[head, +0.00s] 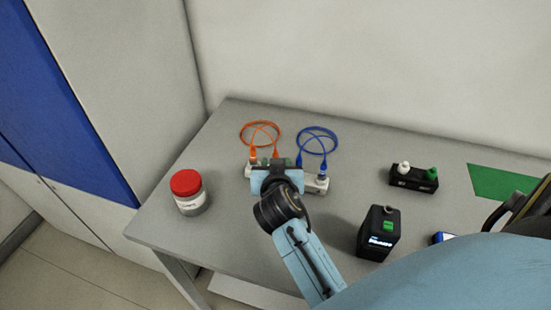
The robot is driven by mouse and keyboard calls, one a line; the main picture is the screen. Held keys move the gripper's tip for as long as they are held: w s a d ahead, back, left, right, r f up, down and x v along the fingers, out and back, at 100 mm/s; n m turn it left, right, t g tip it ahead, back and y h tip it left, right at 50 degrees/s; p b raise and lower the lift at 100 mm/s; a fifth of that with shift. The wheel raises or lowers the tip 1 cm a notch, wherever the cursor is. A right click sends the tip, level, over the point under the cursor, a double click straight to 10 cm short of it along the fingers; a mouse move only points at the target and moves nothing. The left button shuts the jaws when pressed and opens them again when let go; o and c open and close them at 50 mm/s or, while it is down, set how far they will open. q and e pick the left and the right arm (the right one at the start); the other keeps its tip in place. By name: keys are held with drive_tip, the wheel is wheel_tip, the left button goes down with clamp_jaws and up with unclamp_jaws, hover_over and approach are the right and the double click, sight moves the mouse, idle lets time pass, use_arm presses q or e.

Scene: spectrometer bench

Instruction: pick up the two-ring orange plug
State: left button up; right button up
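An orange cable (260,127) loops on the bench, and its two orange plugs stand upright in a pale socket block (313,185). The left orange plug (252,154) is clear of my gripper. The right orange plug (275,153) shows just beyond my gripper's body. The rings on the plugs are too small to tell apart. My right gripper (276,166) is over the block's left and middle part, close to the right orange plug. Its fingers are hidden by its own wrist, so I cannot tell whether it touches or grips anything. My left gripper is not in view.
A blue cable (317,136) has plugs at the block's right part. A red-lidded jar (188,193) stands left. A black box (379,232) with a green top mark stands right, and a black holder (413,178) with white and green knobs and a green mat (500,183) lie beyond.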

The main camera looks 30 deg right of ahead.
drive_tip(key=x, duration=0.4)
drive_tip(key=shift+w+f, duration=0.1)
drive_tip(key=shift+w, duration=0.05)
clamp_jaws()
